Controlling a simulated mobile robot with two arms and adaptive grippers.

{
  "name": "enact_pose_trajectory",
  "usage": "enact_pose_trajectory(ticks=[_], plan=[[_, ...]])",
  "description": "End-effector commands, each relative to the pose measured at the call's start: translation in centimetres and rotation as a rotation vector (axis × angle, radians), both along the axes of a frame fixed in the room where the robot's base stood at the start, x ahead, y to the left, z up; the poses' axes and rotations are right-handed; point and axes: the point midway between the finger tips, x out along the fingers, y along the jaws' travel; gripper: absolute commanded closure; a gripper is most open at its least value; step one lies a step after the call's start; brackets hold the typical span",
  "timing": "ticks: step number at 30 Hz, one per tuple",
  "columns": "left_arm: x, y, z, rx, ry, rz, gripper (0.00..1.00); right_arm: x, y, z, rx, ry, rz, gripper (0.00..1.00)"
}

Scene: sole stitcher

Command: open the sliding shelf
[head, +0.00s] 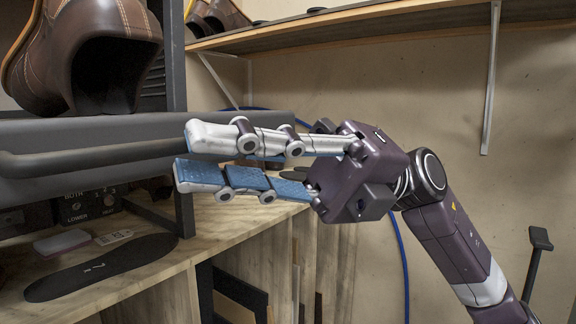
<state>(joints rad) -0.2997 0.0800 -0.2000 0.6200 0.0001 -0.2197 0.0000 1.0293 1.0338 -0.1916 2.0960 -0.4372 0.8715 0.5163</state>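The sliding shelf (95,127) is a dark grey slab at the left, with a brown leather shoe (90,60) standing on it. A dark bar handle (90,157) runs along its front edge. My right gripper (184,155) comes in from the right with its two blue-and-white fingers spread apart. Its fingertips are at the right end of the handle, the upper one covering part of it. I cannot tell whether the fingers touch the bar. My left gripper is not in view.
Under the shelf, a wooden worktop (215,220) carries a black sole (100,268), a small pad (62,242) and a dark control box (88,206). A dark upright post (170,60) stands behind the shelf. A wall shelf (390,18) with shoes hangs above. A blue cable (402,255) runs down the wall.

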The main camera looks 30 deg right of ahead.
Motion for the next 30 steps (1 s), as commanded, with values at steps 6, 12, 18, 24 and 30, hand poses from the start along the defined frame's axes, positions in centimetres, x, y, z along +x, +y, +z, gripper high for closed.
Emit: enact_pose_trajectory(ticks=[6,12,18,24,30], plan=[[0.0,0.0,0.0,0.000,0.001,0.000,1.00,0.5,-4.0,-0.9,0.000,0.006,-0.002,0.84],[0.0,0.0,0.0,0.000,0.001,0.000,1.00,0.5,-6.1,-1.4,-0.002,0.003,0.000,0.84],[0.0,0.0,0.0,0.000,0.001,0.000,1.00,0.5,-6.7,-1.5,-0.002,0.001,0.001,0.84],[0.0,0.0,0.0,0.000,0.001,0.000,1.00,0.5,-6.7,-1.5,-0.002,0.001,0.001,0.84],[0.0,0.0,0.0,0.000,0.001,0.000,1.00,0.5,-6.7,-1.5,-0.002,0.001,0.001,0.84]])
